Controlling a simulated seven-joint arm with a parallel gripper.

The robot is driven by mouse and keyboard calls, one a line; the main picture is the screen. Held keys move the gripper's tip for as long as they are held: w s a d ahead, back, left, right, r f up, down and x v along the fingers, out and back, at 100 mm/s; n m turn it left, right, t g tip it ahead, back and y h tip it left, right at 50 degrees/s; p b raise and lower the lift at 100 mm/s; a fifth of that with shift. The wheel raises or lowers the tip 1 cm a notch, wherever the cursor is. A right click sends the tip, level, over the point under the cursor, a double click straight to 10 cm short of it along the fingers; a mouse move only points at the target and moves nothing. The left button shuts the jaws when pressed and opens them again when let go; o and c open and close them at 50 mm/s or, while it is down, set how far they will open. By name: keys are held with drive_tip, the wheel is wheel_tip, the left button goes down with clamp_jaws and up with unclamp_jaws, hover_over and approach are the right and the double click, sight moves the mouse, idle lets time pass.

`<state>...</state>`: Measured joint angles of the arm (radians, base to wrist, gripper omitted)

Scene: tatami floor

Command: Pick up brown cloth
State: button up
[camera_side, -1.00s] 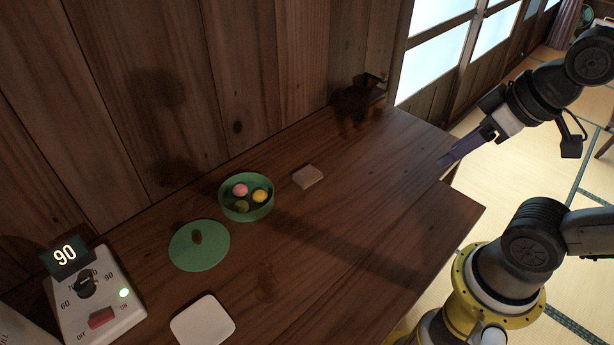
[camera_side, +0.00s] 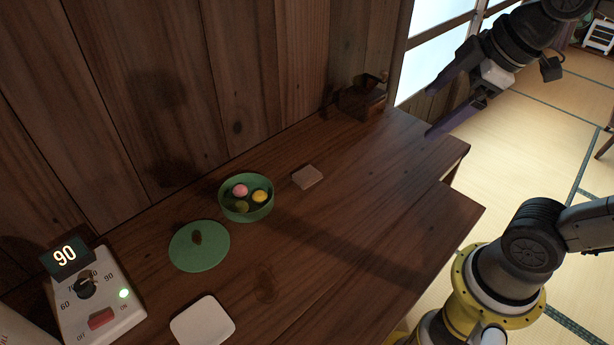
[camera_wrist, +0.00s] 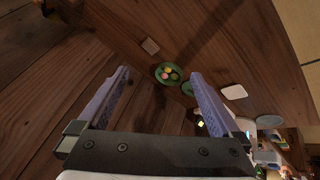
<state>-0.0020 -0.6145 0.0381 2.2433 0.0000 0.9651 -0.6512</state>
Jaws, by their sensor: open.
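The brown cloth (camera_side: 307,177) is a small, flat, light-brown square lying on the dark wooden counter, to the right of a green bowl. It also shows in the wrist view (camera_wrist: 150,46), near the top, left of the bowl. My gripper (camera_side: 430,112) is open, with its two purple fingers spread and nothing between them. It is above the right end of the counter, up and to the right of the cloth and well apart from it. In the wrist view my gripper (camera_wrist: 159,73) points toward the counter.
The green bowl (camera_side: 233,212) holds pink, yellow and green balls. A green lid (camera_side: 184,254), a white square plate (camera_side: 203,322) and a control box reading 90 (camera_side: 99,303) are to the left. A brown wooden object (camera_side: 364,98) stands by the wall. Counter right of the cloth is clear.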

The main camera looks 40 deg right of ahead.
drive_tip(key=w+r+n, duration=0.2)
drive_tip(key=w+n, duration=0.2)
drive_tip(key=w, duration=0.3)
drive_tip(key=n+g, duration=0.5)
drive_tip(key=n, duration=0.1)
hover_over(307, 173)
wheel_tip(307, 173, down, 15)
drive_tip(key=shift+g, duration=0.4)
drive_tip(key=f, duration=1.1)
drive_tip(key=shift+s+a+f, duration=0.15)
drive_tip(key=shift+s+f, duration=0.05)
drive_tip(key=shift+f, duration=0.1)
drive_tip(key=shift+w+f, duration=0.15)
drive_tip(key=shift+f, duration=3.05)
drive_tip(key=shift+c, duration=0.3)
